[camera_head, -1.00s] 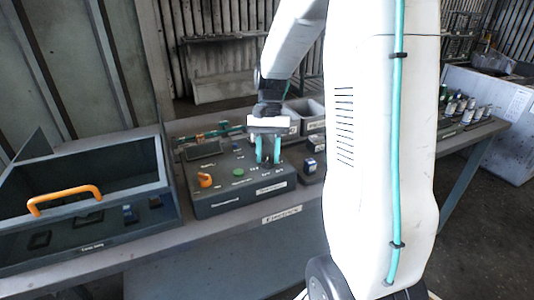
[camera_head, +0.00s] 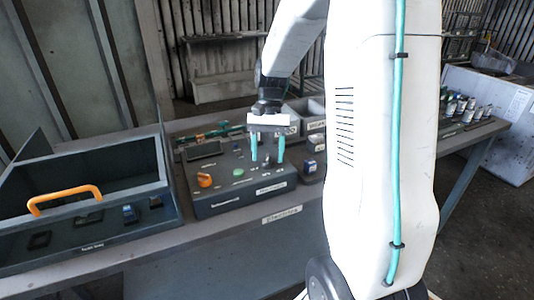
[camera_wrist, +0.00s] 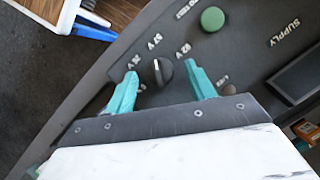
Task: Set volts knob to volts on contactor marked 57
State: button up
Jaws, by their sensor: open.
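The black volts knob (camera_wrist: 163,72) sits on the dark control panel (camera_wrist: 240,50), with a white pointer line and small labels ending in V around it. The pointer faces the upper side of the wrist view, roughly toward the middle label. My gripper (camera_wrist: 162,74) is open, with one teal finger on each side of the knob and a visible gap to each. In the head view my gripper (camera_head: 267,160) hangs over the right part of the panel box (camera_head: 225,205). Small contactor-like blocks stand right of the box (camera_head: 312,168) and in the left bin (camera_head: 129,214); their markings are unreadable.
An orange knob (camera_head: 205,180) and a green button (camera_head: 239,173) are on the panel. The left bin has an orange handle (camera_head: 64,198). Grey bins (camera_head: 310,112) stand behind. Bottles (camera_head: 468,106) stand at the far right. The bench front (camera_head: 190,236) is clear.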

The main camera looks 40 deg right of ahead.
jog(key=v, duration=0.7)
jog(key=shift+r, duration=0.2)
